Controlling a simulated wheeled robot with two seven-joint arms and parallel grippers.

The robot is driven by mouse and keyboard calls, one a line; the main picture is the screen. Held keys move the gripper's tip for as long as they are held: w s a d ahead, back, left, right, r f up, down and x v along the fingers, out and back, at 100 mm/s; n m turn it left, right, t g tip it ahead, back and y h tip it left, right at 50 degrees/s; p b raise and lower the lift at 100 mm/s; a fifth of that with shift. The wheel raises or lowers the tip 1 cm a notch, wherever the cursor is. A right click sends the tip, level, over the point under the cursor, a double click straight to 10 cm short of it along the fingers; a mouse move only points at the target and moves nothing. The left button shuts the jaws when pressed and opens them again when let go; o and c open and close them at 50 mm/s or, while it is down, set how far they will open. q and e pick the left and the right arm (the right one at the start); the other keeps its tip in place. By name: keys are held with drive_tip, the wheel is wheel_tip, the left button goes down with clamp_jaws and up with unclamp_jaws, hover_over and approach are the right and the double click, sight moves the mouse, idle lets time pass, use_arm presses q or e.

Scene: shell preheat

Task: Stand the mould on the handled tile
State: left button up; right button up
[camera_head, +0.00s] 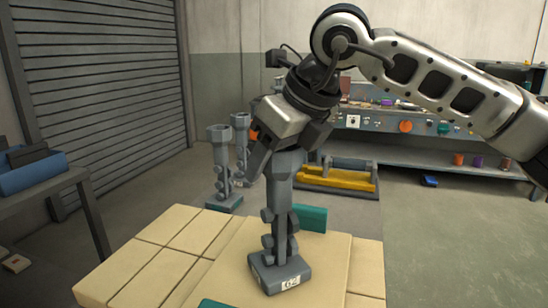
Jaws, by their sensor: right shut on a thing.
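The mould (279,225) is a grey upright piece with a cup-like top, side lobes and a square base with a white label. My right gripper (268,150) is shut on its upper part from above and hides some of its top. The mould's base is over the handled tile (328,262), a pale yellow slab with a teal handle (311,217) behind the mould and another teal handle (217,303) at the front edge. I cannot tell whether the base touches the tile. My left gripper is not in view.
More pale tiles (150,258) lie left of the handled tile. Similar grey moulds (222,170) stand behind on the left. A yellow fixture (338,178) is behind on the right. A table with a blue bin (35,172) is at far left. Open floor lies to the right.

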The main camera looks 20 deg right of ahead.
drive_tip(key=o, duration=1.7)
drive_tip(key=shift+r, duration=0.25)
drive_tip(key=v, duration=1.1)
drive_tip(key=shift+s+d+r, duration=0.1)
drive_tip(key=shift+s+r, duration=0.15)
